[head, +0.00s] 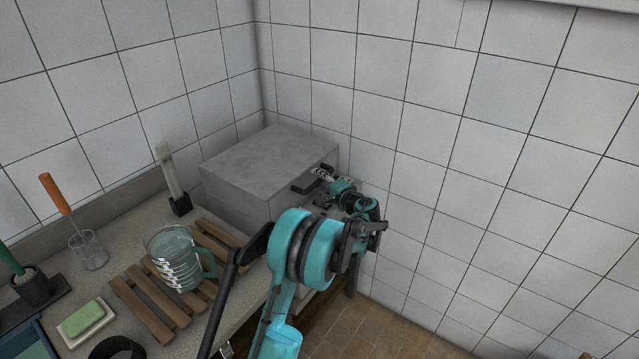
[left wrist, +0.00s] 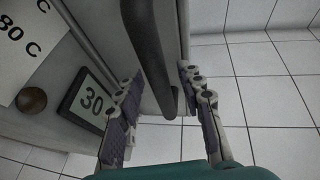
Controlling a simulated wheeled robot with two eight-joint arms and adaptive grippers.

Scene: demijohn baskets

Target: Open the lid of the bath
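The bath (head: 245,205) is a grey box in the corner at the back of the counter. Its lid (head: 270,150) lies flat and closed on top. A dark bar handle (head: 303,187) sticks out at the front; it shows large in the left wrist view (left wrist: 148,50). My left gripper (head: 322,174) is at the handle. In the left wrist view its two fingers are spread, with the handle's end between them and a gap visible on each side. My arm hides part of the bath's front. My right gripper is not in view.
In the left wrist view, the bath's front has a display (left wrist: 90,104) reading 30 and a round knob (left wrist: 31,99). A wooden slatted rack (head: 150,310) with a glass jug (head: 178,255) stands to the left. Tiled walls close in behind and to the right.

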